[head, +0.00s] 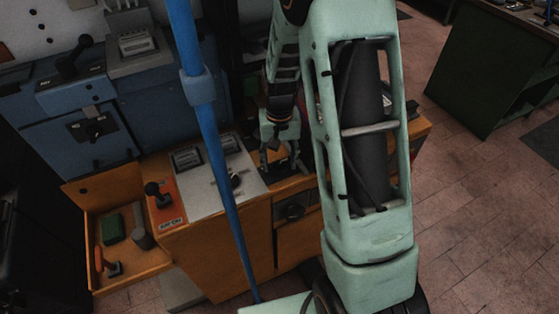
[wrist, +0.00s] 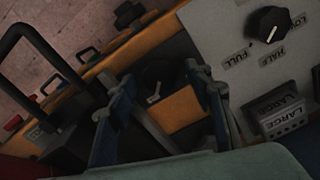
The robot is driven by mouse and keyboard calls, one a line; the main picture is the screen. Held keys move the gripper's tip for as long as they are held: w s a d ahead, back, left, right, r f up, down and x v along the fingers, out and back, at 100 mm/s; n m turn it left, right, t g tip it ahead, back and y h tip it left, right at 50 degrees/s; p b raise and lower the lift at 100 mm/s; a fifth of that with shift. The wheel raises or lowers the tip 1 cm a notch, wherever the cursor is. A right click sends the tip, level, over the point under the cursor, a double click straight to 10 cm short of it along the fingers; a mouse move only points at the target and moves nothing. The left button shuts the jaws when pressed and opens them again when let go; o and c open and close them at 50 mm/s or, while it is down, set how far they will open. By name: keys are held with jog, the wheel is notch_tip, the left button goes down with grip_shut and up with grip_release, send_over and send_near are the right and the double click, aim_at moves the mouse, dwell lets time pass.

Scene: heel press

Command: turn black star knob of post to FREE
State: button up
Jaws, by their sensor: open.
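My gripper (wrist: 165,100) is open, with its two fingers spread. In the wrist view a dark knob (wrist: 155,80) with a white pointer line shows between the fingers, beyond them. I cannot tell whether it is star-shaped or whether the gripper touches it. A black lobed knob (wrist: 128,14) shows farther off at the top. No FREE mark is readable, and I cannot tell for certain which knob belongs to the post. In the head view my gripper (head: 278,148) is over the bench, right of the grey panel; its fingertips are hard to make out.
The grey panel (head: 205,178) carries a black dial (wrist: 268,25) marked FULL and HALF. Left of it is a black lever (head: 155,190) on a red plate. An orange tray (head: 90,220) holds small items. A dark loop handle (wrist: 40,45) rises left of the fingers.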

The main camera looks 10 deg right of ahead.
jog(key=shift+c, duration=0.4)
jog(key=c, duration=1.1)
jog(key=n+b, duration=0.2)
jog(key=n, duration=0.2)
jog(key=shift+n, duration=0.4)
jog(key=n, duration=0.4)
jog(key=shift+n, duration=0.3)
jog(key=n, duration=0.4)
jog(key=shift+r+p, duration=0.1)
jog(key=shift+p, duration=0.2)
jog(key=shift+n+p, duration=0.65)
jog(key=shift+n, duration=1.55)
